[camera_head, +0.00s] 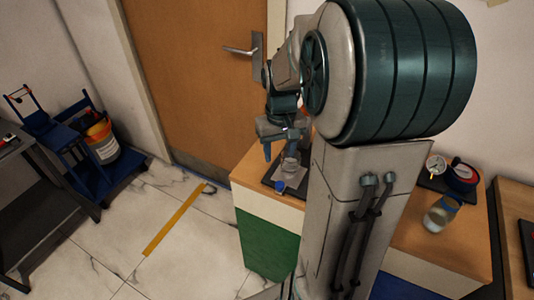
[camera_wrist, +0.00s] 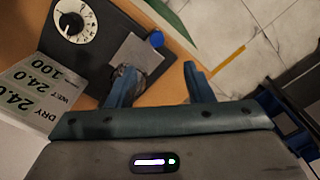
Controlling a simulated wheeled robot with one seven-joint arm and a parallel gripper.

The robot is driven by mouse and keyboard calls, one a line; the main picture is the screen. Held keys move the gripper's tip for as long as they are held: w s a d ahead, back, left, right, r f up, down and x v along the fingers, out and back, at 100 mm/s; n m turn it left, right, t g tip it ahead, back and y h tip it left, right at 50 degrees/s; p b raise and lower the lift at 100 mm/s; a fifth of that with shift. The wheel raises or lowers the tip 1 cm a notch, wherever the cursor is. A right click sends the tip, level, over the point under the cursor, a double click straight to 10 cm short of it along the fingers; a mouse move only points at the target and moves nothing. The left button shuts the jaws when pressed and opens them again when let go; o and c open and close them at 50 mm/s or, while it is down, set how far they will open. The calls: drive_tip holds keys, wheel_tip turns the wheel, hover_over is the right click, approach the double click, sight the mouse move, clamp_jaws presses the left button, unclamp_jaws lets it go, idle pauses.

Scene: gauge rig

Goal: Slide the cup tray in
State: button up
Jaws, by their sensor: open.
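A grey square plate (camera_wrist: 135,52), which looks like the cup tray, lies on a dark base (camera_wrist: 98,65) on the wooden top. A blue knob (camera_wrist: 156,39) sits at its edge; the knob also shows in the head view (camera_head: 280,186). A clear cup (camera_head: 290,165) stands by the plate; in the wrist view one finger partly hides it. My gripper (camera_wrist: 160,72) is open above this corner, its fingers apart and nothing visibly held. It also shows in the head view (camera_head: 283,150). Whether a finger touches the cup or plate, I cannot tell.
A white dial (camera_wrist: 75,20) sits on the dark base beside a printed number card (camera_wrist: 38,88). A jar (camera_head: 441,213) and a gauge (camera_head: 436,164) stand on the worktop to the right. A door (camera_head: 190,80) is behind; the floor at left has a yellow strip (camera_head: 174,220).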

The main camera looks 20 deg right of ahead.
sight(280, 184)
drive_tip(key=f, duration=1.3)
drive_tip(key=shift+w+d+f, duration=0.25)
drive_tip(key=shift+d+f, duration=0.1)
drive_tip(key=shift+d, duration=0.05)
